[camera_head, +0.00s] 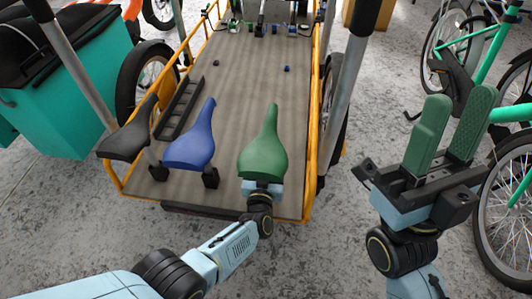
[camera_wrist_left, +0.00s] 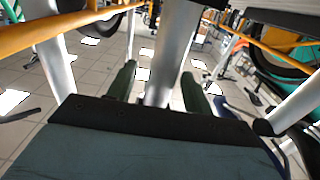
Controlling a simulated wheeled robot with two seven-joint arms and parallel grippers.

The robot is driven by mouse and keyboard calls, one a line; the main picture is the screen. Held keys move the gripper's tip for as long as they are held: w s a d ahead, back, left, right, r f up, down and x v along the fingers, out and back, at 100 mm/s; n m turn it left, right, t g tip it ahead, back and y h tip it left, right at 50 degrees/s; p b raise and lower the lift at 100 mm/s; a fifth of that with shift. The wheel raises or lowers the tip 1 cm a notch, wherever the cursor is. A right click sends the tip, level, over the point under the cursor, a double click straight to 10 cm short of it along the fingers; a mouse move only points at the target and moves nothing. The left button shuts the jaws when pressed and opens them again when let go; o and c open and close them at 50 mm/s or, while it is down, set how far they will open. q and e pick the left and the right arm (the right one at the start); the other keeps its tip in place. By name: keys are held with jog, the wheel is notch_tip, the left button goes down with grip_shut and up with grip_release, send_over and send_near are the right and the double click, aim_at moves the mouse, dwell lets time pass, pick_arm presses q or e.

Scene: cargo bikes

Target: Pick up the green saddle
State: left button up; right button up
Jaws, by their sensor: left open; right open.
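The green saddle (camera_head: 264,145) stands at the front edge of the cargo bed in the head view, nose pointing away from me. My left arm reaches up to it from below. My left gripper (camera_wrist_left: 158,88) is open, with its green fingers on either side of a silver post (camera_wrist_left: 168,60) in the left wrist view. In the head view the saddle hides these fingers. I cannot tell whether they touch the post. My right gripper (camera_head: 455,115) is open and empty, off to the right of the cargo bed.
A blue saddle (camera_head: 192,138) and a black saddle (camera_head: 128,137) stand left of the green one. Yellow rails (camera_head: 312,110) and slanted grey posts (camera_head: 343,105) flank the cargo bed (camera_head: 245,75). A teal box (camera_head: 65,110) is at left, a green bike (camera_head: 480,55) at right.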

pick_arm(q)
grip_shut()
jog(key=shift+r, duration=0.1)
dwell(0.3)
